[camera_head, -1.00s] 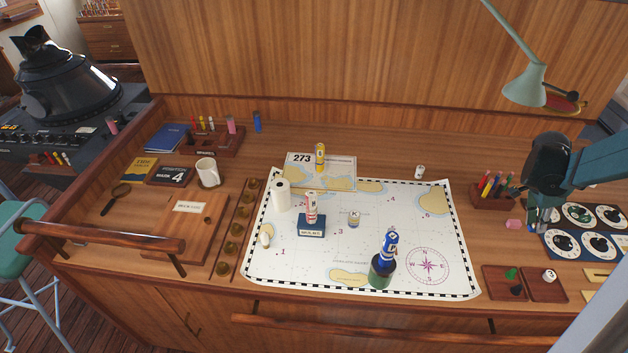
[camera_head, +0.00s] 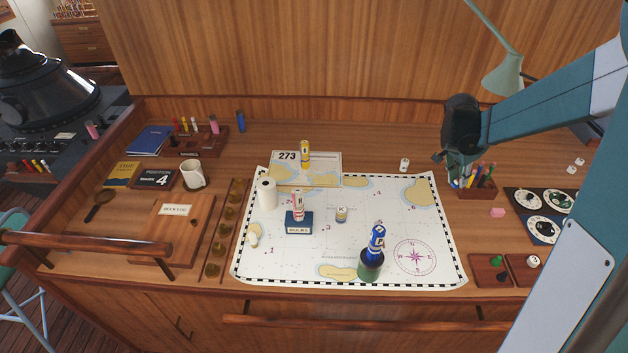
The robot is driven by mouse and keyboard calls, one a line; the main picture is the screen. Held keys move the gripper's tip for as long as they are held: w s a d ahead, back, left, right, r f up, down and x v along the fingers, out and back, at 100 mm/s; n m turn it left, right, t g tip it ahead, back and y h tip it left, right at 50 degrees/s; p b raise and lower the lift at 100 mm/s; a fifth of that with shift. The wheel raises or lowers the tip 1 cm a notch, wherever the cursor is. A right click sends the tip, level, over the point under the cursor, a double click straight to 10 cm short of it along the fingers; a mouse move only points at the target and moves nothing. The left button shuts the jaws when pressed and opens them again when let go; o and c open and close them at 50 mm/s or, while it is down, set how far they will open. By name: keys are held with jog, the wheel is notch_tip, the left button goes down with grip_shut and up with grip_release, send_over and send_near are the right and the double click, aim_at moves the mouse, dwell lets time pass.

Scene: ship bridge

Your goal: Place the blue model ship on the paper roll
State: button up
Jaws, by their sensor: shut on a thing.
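My gripper (camera_head: 459,180) is at the right, above the desk and in front of the pen holder. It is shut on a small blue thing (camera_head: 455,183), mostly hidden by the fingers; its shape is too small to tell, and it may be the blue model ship. The white paper roll (camera_head: 267,194) stands upright on the chart's left part, well left of my gripper, with nothing on its top. No other clear model ship shows.
The chart (camera_head: 400,260) covers the middle desk. The pen holder (camera_head: 478,190) is beside my gripper.

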jog(key=w+a+r+n+t+y, duration=0.1)
jog(key=w+a+n, duration=0.1)
jog(key=a, duration=0.9)
jog(key=w+a+r+n, duration=0.2)
jog(key=a+n, duration=0.1)
jog(key=a, duration=0.8)
jog(key=w+a+r+n+t+y, duration=0.1)
jog(key=w+a+n, duration=0.1)
jog(key=a, duration=0.9)
jog(key=s+a+r+n, duration=0.1)
jog(key=s+a+n, duration=0.1)
jog(key=a, duration=0.8)
jog(key=s+a+r+n+y, duration=0.1)
jog(key=s+a+r+n, duration=0.1)
jog(key=a, duration=0.9)
jog(key=s+a+r+n+t+y, duration=0.1)
jog(key=s+a+n, duration=0.1)
jog(key=a, duration=0.8)
jog(key=shift+s+a+r+p, duration=0.3)
jog(key=shift+s+r+p, duration=0.1)
jog(key=shift+s, duration=0.1)
jog(key=shift+f, duration=0.15)
send_over(266, 182)
jog(key=s, duration=0.2)
jog(key=shift+w+f, duration=0.2)
jog(key=shift+f, duration=2.6)
jog(key=shift+f, duration=2.1)
